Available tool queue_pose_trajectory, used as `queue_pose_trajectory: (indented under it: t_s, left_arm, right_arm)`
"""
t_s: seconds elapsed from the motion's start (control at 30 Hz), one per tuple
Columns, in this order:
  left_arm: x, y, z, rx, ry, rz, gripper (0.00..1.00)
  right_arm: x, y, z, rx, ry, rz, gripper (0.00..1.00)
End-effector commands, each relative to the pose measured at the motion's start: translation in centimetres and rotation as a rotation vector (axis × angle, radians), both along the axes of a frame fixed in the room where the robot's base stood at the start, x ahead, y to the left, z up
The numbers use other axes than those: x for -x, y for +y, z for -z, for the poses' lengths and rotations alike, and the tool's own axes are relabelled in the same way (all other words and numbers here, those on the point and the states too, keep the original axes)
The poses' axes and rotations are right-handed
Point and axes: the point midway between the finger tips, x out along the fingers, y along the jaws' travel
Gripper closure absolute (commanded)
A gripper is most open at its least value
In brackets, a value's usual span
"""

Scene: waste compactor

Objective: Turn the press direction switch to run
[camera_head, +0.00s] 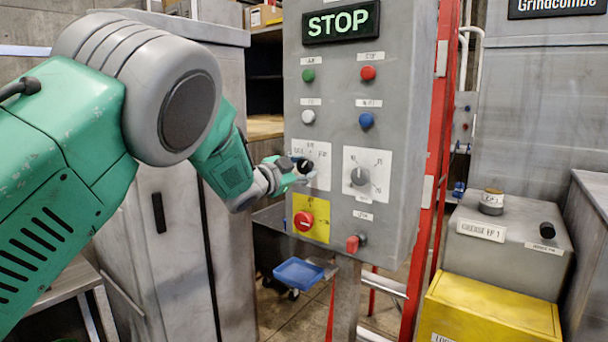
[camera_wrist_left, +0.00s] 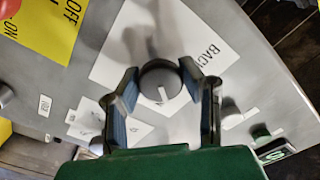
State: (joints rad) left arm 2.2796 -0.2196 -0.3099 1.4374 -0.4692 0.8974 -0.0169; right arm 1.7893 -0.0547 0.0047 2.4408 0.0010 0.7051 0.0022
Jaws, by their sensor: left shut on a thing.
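The press direction switch is a dark round knob (camera_wrist_left: 158,78) with a white mark, set on a white plate (camera_wrist_left: 115,62) that reads "BACK" at its right edge in the wrist view. In the head view, the same plate (camera_head: 322,150) is the left of two square white plates on the grey control panel (camera_head: 333,85). My left gripper (camera_head: 296,169) reaches it from the left. Its two fingers stand on either side of the knob, closed on it. They partly cover the knob in the head view. My right gripper is not in view.
A second rotary knob (camera_head: 359,176) sits just right. A red button on a yellow plate (camera_head: 304,218) and a red switch (camera_head: 354,243) are below. Green, red, white and blue buttons are above, under a lit STOP sign (camera_head: 341,22). A grey cabinet (camera_head: 175,225) stands at left.

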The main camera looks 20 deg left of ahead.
Motion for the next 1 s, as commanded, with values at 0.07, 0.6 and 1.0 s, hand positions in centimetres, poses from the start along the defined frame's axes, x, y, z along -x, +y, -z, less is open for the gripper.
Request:
queue_pose_trajectory:
  t_s: [0.07, 0.6, 1.0]
  left_arm:
    - [0.1, -0.1, 0.5, -0.025, -0.002, 0.002, 0.95]
    - [0.1, -0.1, 0.5, -0.125, -0.036, 0.003, 0.95]
    - [0.1, -0.2, 0.6, -0.148, -0.043, 0.003, 0.95]
  right_arm:
    - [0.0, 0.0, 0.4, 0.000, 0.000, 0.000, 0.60]
    - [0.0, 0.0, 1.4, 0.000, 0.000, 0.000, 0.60]
    - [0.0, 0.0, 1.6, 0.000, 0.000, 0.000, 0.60]
